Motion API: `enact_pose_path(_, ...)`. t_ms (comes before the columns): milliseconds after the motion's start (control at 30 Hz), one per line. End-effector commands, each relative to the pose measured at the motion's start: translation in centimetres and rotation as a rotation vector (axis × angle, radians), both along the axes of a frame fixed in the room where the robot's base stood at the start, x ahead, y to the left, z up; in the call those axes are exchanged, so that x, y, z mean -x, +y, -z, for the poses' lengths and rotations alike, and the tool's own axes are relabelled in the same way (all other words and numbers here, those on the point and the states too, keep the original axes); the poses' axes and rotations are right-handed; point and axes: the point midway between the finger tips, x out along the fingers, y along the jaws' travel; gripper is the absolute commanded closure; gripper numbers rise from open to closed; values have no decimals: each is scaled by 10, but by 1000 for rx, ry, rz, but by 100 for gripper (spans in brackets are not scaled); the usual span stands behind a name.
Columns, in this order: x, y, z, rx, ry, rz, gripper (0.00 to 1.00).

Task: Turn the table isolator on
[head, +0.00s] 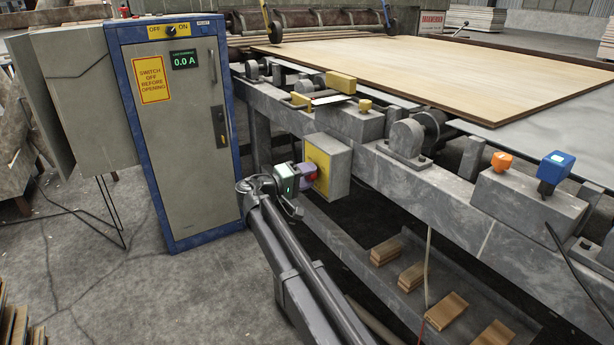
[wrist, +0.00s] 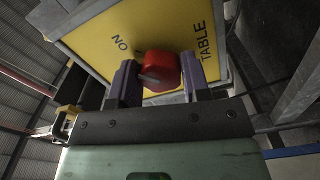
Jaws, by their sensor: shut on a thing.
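The table isolator (head: 342,168) is a grey box with a yellow face on the side of the machine frame. In the wrist view its yellow face (wrist: 98,48) carries the words ON and TABLE, seen at a slant. A red rotary knob (wrist: 160,72) stands out from this face, with a grey mark on its lower left. My gripper (head: 307,172) has its purple fingers on either side of the knob, shut on it; the wrist view shows both fingers (wrist: 159,62). Any OFF lettering is not visible, and I cannot tell which position the knob points to.
A blue-framed cabinet (head: 180,130) with its own OFF/ON switch and a 0.0 A display stands left of my gripper. An orange button (head: 501,161) and a blue device (head: 555,170) sit on the frame at right. Open floor lies in front of the cabinet.

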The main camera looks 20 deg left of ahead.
Motion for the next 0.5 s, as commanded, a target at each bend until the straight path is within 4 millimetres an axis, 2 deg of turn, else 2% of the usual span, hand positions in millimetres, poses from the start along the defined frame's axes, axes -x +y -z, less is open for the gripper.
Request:
enact_pose_path(433,0,0,0,-9,-7,0,80)
enact_pose_path(467,0,0,0,-8,-6,0,52)
enact_pose_path(500,0,0,0,-8,-6,0,46)
